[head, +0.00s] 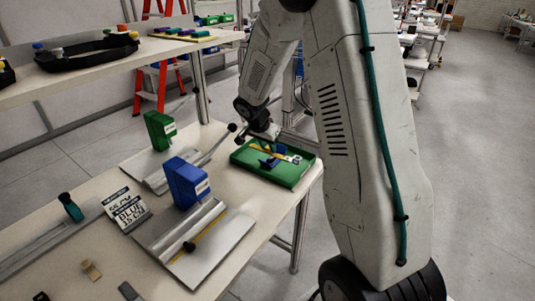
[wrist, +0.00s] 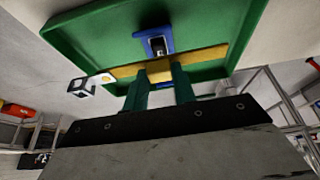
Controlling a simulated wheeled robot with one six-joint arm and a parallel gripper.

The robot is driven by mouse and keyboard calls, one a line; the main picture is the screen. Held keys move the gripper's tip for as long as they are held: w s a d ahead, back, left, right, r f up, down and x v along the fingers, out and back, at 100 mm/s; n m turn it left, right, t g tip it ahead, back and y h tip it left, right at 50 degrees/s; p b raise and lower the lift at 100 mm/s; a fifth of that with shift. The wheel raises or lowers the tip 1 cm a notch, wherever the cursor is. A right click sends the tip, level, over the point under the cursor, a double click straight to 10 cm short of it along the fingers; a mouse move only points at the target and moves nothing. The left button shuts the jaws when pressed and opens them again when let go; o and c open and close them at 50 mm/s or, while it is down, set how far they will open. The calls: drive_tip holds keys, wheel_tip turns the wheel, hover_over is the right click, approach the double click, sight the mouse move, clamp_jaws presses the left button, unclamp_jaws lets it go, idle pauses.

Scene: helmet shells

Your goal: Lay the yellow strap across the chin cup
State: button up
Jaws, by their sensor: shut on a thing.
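My gripper (head: 265,142) is over the green tray (head: 262,176) at the table's right end in the head view. In the wrist view its teal fingers (wrist: 160,73) are shut on the middle of the yellow strap (wrist: 212,56). The strap runs across the tray (wrist: 90,30), left to right. A blue piece (wrist: 139,42) with a dark opening, seemingly the chin cup, shows just beyond the strap. It also shows in the head view (head: 268,163). I cannot tell whether strap and cup touch; the fingers hide part of both.
A white clip-like part (wrist: 82,88) with an orange spot is at the strap's left end in the wrist view. A blue block (head: 184,182) and a green block (head: 157,130) stand on metal fixtures left of the tray. A shelf (head: 100,66) is above the table.

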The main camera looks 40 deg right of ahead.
sight(267, 152)
wheel_tip(267, 152, down, 4)
drive_tip(key=shift+r, duration=0.2)
drive_tip(key=o, duration=0.9)
drive_tip(key=shift+o, duration=0.2)
drive_tip(key=v, duration=1.2)
drive_tip(key=s+a+r+n+y, duration=0.1)
drive_tip(key=s+a+r+n, duration=0.2)
drive_tip(key=s+r, duration=0.35)
drive_tip(key=s+a+r+n+y, duration=0.1)
drive_tip(key=s+a+r+n, duration=0.3)
drive_tip(key=s, duration=0.4)
drive_tip(key=s+a+r+n+y, duration=0.1)
drive_tip(key=s+a+n, duration=0.2)
drive_tip(key=s, duration=0.6)
drive_tip(key=s+a+r+n+y, duration=0.1)
drive_tip(key=s+a+n, duration=0.3)
drive_tip(key=s, duration=0.6)
drive_tip(key=shift+a+r, duration=0.2)
drive_tip(key=shift+a, duration=0.1)
